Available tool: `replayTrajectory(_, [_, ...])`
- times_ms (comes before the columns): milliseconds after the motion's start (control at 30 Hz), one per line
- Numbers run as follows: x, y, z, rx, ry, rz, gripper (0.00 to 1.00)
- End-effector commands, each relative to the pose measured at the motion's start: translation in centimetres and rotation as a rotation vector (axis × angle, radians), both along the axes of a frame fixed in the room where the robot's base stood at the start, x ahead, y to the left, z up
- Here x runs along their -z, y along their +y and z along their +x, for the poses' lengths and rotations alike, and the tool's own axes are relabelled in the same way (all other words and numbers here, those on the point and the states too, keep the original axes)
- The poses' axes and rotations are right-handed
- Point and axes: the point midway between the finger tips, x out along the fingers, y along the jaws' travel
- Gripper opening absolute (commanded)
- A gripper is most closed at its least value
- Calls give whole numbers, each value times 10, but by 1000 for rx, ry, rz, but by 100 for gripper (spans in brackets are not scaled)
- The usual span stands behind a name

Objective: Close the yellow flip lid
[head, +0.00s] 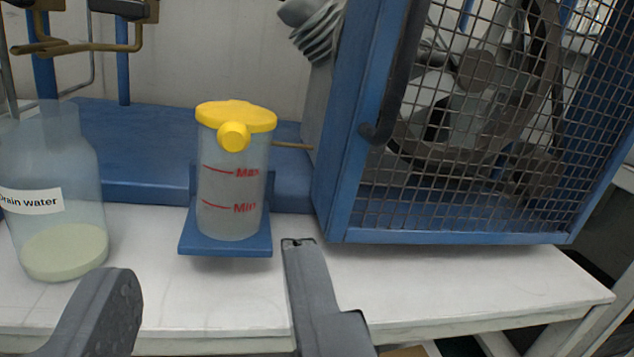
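The yellow flip lid (236,115) sits on top of a clear container (231,190) with red Max and Min marks. The lid appears to lie flat across the container's top, with a round yellow knob (234,137) on its front. The container stands upright in a blue holder (226,244). My gripper (208,262) is open and empty in front of and below the container. Its two grey fingers are wide apart, one on each side of the container in the picture, not touching it.
A clear bottle labelled "Drain water" (60,245) stands at the left on the white bench (440,280). A blue cabinet with a wire mesh front (480,190) stands close on the right. Brown pipes (85,47) hang at the upper left. The bench front right is clear.

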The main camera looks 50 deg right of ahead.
Motion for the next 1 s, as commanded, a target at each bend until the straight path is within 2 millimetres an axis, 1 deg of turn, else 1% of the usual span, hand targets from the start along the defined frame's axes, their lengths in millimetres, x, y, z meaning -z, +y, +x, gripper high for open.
replayTrajectory(133, [1, -5, 4, 4, -2, -7, 38])
replayTrajectory(267, [1, -12, 16, 5, -3, -5, 38])
replayTrajectory(1000, [2, -64, 102, 4, -2, -1, 38])
